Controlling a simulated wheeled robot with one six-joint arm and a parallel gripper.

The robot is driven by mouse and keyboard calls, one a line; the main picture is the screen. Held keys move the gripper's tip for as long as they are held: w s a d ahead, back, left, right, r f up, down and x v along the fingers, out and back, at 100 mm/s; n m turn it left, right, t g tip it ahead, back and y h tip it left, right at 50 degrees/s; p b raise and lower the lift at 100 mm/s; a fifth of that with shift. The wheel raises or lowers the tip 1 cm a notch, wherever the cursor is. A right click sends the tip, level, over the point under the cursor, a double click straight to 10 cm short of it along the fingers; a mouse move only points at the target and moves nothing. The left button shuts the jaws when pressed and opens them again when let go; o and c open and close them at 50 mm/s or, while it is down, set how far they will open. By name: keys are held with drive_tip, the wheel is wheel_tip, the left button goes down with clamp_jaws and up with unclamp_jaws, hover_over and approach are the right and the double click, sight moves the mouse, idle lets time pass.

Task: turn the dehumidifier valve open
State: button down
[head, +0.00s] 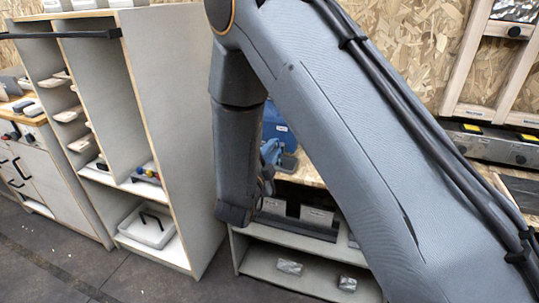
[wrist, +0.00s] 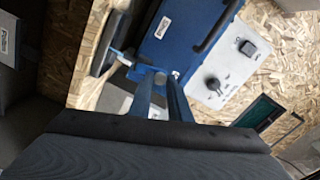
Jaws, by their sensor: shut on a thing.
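The blue dehumidifier (wrist: 185,35) fills the upper middle of the wrist view, with a small white label and a dark carrying handle. In the head view a part of the blue dehumidifier (head: 277,124) shows between my arm links. My gripper (wrist: 160,78) reaches up to its lower edge in the wrist view, its two bluish fingers shut on the valve. The valve is small and mostly hidden between and behind the fingertips, so its angle cannot be told. In the head view my arm covers most of the gripper.
A pale panel with dark knobs (wrist: 214,86) lies right of the dehumidifier on chipboard. A dark green-screened device (wrist: 262,113) lies beyond it. In the head view a shelf unit (head: 172,90) stands left, with a white tray (head: 148,228) low inside. Bare floor lies in front.

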drive_tip(key=shift+s+d+m+b, duration=0.1)
drive_tip(key=shift+d+m+b, duration=0.2)
drive_tip(key=shift+m+b, duration=0.6)
drive_tip(key=shift+m, duration=0.4)
drive_tip(key=c, duration=1.6)
unclamp_jaws()
drive_tip(key=shift+d, duration=0.1)
drive_tip(key=shift+c, duration=0.2)
drive_tip(key=shift+s, duration=0.1)
drive_tip(key=b+v, duration=0.1)
drive_tip(key=v, duration=0.6)
drive_tip(key=shift+s, duration=0.35)
